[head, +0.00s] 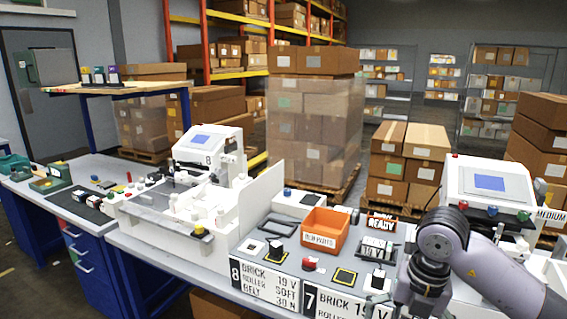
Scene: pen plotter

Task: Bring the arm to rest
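My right arm (500,265) comes in from the lower right. It bends at a grey rounded joint (445,235) and drops to a dark wrist (425,285) in front of the bench. My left gripper and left arm are not in view.
Label boards (265,282) face the front edge. Stacked cartons (315,120) stand behind. A blue drawer desk (85,240) is at left.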

